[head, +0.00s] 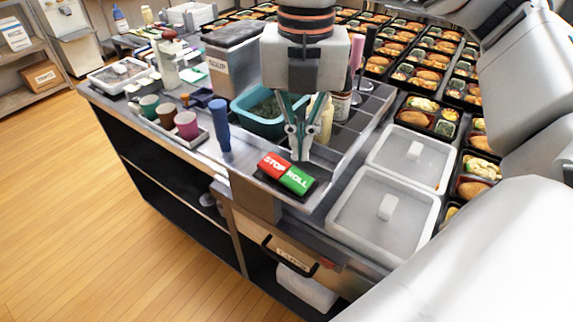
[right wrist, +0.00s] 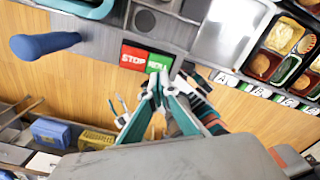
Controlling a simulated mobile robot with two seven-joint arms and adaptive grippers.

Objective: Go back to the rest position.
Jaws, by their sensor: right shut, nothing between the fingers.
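My right gripper (head: 300,152) hangs fingers-down over the front of the steel counter, just above a red and green STOP/ROLL button block (head: 286,173). Its fingertips are together with nothing between them. In the right wrist view, the closed fingertips (right wrist: 158,88) lie just below the green part of the button block (right wrist: 158,63) in the picture. I cannot tell whether they touch it. My left gripper is not in view.
A blue upright handle (head: 221,125) stands left of the block. A teal tub (head: 262,125) is behind the gripper. Two white lidded containers (head: 375,225) fill the counter to the right. Bento trays (head: 425,117) stand behind. Open wooden floor (head: 90,230) lies front left.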

